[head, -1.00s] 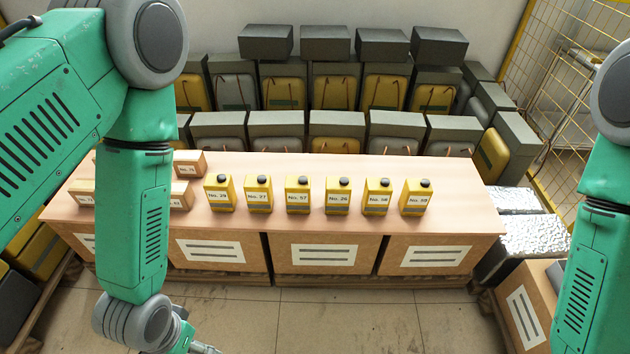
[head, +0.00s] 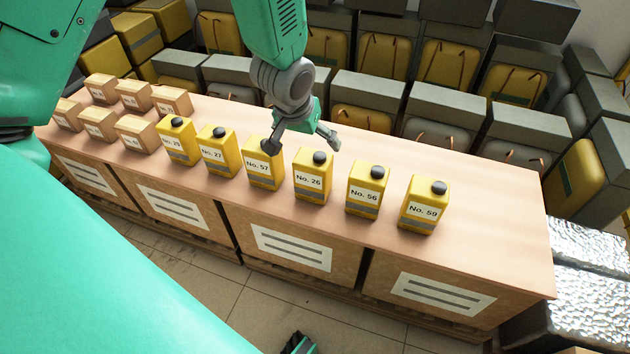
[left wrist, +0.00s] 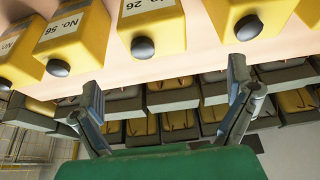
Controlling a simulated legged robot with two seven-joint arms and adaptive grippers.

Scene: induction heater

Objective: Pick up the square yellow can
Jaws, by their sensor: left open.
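Several square yellow cans with black caps and white number labels stand upright in a row on the table. They include No. 29 (head: 178,143), No. 27 (head: 218,152), No. 57 (head: 262,168), No. 26 (head: 312,180), No. 56 (head: 365,192) and No. 59 (head: 422,208). My left gripper (head: 301,142) is open and empty, above the table near No. 57 and No. 26. One finger covers No. 57's cap in the head view; touching cannot be told. In the left wrist view, No. 26 (left wrist: 152,22) and No. 56 (left wrist: 80,35) lie beyond the open fingers (left wrist: 165,82).
Small cardboard boxes (head: 136,133) stand at the left of the wooden table (head: 480,255). Grey and yellow cases (head: 440,65) are stacked close behind it. The tabletop right of No. 59 is clear. Silvery foil-like blocks (head: 590,285) lie beyond its right end.

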